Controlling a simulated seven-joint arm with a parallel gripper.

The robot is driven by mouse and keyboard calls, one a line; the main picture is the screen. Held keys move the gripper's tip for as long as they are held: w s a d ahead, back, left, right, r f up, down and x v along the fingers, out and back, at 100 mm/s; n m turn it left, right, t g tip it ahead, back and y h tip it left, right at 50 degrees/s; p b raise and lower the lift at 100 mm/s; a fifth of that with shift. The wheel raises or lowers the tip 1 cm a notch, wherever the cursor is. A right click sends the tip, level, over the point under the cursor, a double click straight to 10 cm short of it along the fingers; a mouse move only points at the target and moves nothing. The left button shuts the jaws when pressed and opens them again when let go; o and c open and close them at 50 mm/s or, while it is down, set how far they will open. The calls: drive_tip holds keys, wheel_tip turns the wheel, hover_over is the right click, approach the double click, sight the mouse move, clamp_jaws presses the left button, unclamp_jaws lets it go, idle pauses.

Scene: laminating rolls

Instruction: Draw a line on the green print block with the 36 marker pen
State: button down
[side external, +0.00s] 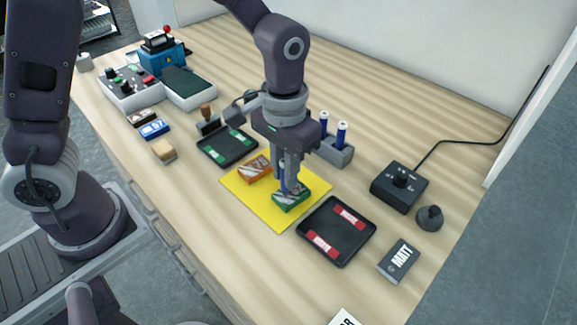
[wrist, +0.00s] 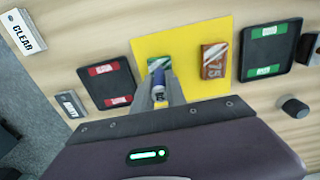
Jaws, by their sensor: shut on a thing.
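The green print block (side external: 291,199) lies on a yellow sheet (side external: 262,212), with pale stripes on its top. It also shows in the wrist view (wrist: 159,63), partly hidden by my fingers. My gripper (side external: 287,182) is above the block, pointing down, shut on a blue marker pen (side external: 283,178).
An orange block (side external: 255,168) marked 75 in the wrist view is beside the green one. A grey holder (side external: 336,154) with two blue pens stands behind. Black trays with red (side external: 336,231) and green (side external: 228,147) labels flank the sheet. A black controller (side external: 399,186) is at right.

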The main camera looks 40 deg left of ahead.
drive_tip(key=shift+s, duration=0.35)
drive_tip(key=shift+r, duration=2.95)
drive_tip(key=w+a+f, duration=0.2)
drive_tip(key=w+a, duration=0.6)
drive_tip(key=shift+f, duration=0.3)
